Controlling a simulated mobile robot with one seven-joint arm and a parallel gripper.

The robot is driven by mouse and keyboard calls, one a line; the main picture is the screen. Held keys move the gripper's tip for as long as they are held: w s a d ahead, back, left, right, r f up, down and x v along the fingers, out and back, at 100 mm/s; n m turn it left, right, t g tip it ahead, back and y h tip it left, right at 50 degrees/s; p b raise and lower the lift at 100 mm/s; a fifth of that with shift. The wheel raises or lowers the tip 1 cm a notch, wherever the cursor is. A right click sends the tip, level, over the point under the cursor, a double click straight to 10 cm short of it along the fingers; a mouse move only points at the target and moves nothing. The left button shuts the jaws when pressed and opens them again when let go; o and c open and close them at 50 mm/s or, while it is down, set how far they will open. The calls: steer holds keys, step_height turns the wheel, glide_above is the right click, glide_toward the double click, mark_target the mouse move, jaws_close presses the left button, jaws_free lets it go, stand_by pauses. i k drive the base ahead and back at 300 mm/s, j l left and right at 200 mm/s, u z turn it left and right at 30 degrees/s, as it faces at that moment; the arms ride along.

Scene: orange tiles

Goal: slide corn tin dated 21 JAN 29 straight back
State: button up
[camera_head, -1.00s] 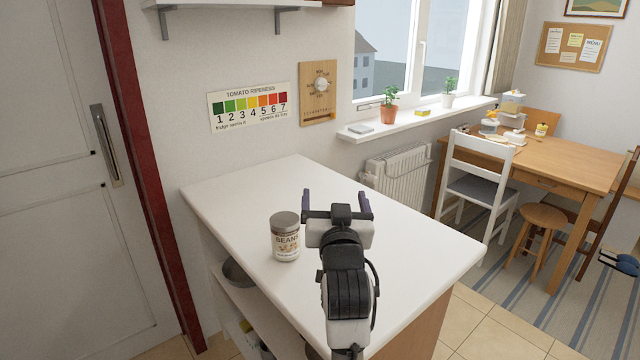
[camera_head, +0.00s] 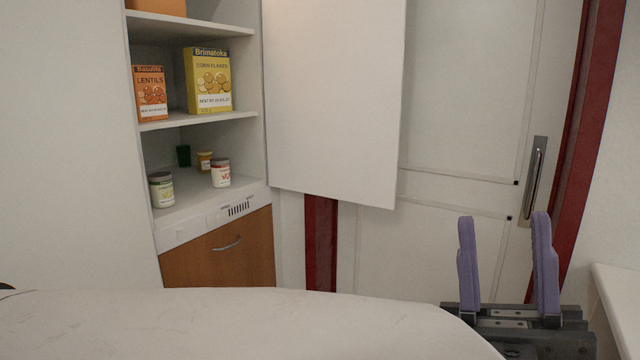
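No tin can be read as the corn tin dated 21 JAN 29; the labels are too small.
A lentils box (camera_head: 150,93) and a corn flakes box (camera_head: 208,80) stand on the shelf above. The white cupboard door (camera_head: 335,100) hangs open to the right of the shelves. A wooden drawer (camera_head: 220,255) sits below the shelf.

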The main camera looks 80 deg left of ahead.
mark_target(161, 185)
steer(key=i+u, duration=0.1)
steer(key=u, duration=3.35)
